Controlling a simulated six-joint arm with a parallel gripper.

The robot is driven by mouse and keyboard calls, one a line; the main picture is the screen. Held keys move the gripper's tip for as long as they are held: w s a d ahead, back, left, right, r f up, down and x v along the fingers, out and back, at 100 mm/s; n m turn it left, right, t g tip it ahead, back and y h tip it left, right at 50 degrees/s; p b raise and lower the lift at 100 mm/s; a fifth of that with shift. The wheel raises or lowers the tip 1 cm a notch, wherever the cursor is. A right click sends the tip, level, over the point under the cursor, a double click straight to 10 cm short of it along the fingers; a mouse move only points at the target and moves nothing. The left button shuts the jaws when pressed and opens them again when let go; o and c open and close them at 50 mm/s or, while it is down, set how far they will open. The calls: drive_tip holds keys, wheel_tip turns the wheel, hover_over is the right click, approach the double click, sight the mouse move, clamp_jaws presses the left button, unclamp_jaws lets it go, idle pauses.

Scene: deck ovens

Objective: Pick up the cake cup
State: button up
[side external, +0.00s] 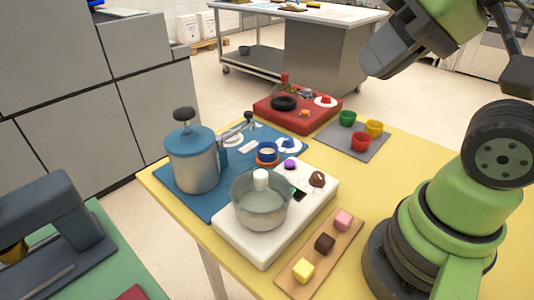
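I cannot tell for certain which thing is the cake cup. Small open cups stand on a grey mat (355,151) toward the back right of the yellow table: a green cup (347,118), a yellow cup (374,128) and a red cup (361,142). A small brown cupcake-like piece (317,179) lies on the white board (257,247), right of the metal pot. My arm rises at the right and runs out of the top of the picture, well above the table. No gripper fingers show, and nothing is seen held.
A metal pot (260,206) stands on the white board. A blue-lidded canister (192,161) stands on a blue mat (217,206). A red tray (297,119) holds a black ring. A wooden board (319,265) with coloured cubes lies near my base. Bare yellow tabletop (410,158) lies right of the grey mat.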

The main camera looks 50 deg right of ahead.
drive_tip(key=o, duration=1.3)
drive_tip(key=n+g+h, duration=0.2)
drive_tip(key=n+g, duration=0.2)
drive_tip(key=g, duration=0.2)
hover_over(267, 148)
drive_tip(key=s+a, duration=0.2)
wheel_tip(267, 148, down, 23)
drive_tip(key=shift+d+f, duration=0.15)
drive_tip(key=shift+t, duration=0.3)
drive_tip(key=shift+w+d+f, duration=0.1)
drive_tip(key=shift+w+f, duration=0.1)
drive_tip(key=shift+f, duration=1.2)
drive_tip(key=shift+w+f, duration=0.15)
drive_tip(key=shift+f, duration=1.2)
